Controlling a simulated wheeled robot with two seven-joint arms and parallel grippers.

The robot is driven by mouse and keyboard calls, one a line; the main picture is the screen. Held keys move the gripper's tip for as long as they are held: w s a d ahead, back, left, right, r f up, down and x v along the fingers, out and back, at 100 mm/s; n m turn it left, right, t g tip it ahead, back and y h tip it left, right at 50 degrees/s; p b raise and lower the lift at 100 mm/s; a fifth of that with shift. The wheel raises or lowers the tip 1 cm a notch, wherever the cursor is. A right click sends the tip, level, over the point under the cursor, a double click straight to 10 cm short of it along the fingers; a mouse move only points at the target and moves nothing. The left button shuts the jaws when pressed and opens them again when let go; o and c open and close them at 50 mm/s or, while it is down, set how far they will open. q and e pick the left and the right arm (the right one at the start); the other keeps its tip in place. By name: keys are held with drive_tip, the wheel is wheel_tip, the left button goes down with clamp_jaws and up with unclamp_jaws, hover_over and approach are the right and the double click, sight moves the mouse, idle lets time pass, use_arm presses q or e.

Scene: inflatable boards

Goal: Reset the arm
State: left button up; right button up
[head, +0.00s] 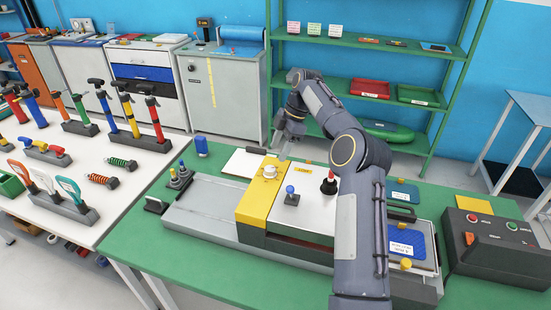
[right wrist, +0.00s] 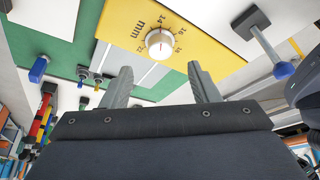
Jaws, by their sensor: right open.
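My right arm (head: 356,160) reaches up from the lower right over the green table, bent at its elbow. My right gripper (head: 282,150) points down above the yellow panel (head: 257,200) of the grey machine. In the right wrist view the two fingers of the gripper (right wrist: 160,85) are spread apart with nothing between them. The white dial (right wrist: 160,44) with its mm scale lies beyond the fingertips. The dial also shows in the head view (head: 269,171), below the gripper. My left gripper is not in view.
A blue-knobbed lever (head: 291,195) and a red-and-black knob (head: 328,183) stand on the machine to the right of the dial. A control box (head: 494,243) is at the table's right. A white table (head: 85,175) with tools stands left. Green shelves (head: 365,85) stand behind.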

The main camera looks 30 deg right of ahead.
drive_tip(key=shift+d+r, duration=0.15)
drive_tip(key=shift+r, duration=0.3)
